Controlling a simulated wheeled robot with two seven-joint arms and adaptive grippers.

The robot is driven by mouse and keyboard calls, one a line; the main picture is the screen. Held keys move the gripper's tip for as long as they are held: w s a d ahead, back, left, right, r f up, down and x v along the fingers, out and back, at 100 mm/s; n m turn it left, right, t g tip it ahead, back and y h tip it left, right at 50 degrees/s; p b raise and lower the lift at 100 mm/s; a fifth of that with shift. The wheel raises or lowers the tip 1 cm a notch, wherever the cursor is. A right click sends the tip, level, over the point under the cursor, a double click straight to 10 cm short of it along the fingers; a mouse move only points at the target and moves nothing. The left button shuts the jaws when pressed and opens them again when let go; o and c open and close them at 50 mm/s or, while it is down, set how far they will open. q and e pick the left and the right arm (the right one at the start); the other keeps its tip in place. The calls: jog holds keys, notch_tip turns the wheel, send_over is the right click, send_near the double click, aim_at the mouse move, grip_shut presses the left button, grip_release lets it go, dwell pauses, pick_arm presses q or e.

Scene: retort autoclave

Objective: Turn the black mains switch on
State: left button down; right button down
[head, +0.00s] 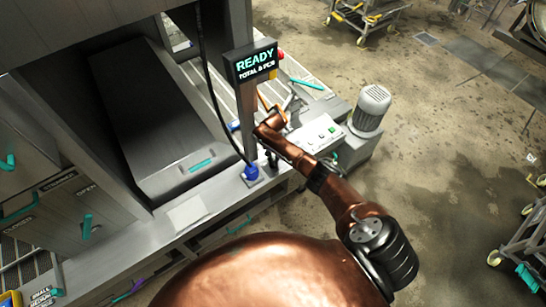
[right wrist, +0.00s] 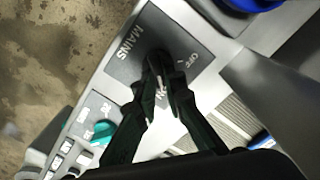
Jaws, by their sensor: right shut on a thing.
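The black mains switch (right wrist: 162,56) sits on a dark plate (right wrist: 132,42) lettered MAINS and OFF in the right wrist view. A further label is partly hidden behind my fingers. My right gripper (right wrist: 160,76) is shut on the switch, its two dark fingers meeting at the knob. In the head view my right gripper (head: 270,158) reaches down beside the display post, and the switch itself cannot be made out there. Which way the knob points is hard to tell behind the fingers. My left gripper is not in view.
A display (head: 256,62) reading READY stands on the post just behind the gripper. A white control panel (head: 316,134) and grey motor (head: 371,107) are to the right.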

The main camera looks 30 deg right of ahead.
jog(key=shift+d+m+p, duration=0.1)
jog(key=shift+m+p, duration=0.3)
jog(key=shift+m, duration=0.3)
jog(key=c, duration=2)
grip_release()
jog(key=shift+r, duration=0.1)
notch_tip(320, 180, up, 12)
jog(key=shift+f, duration=0.1)
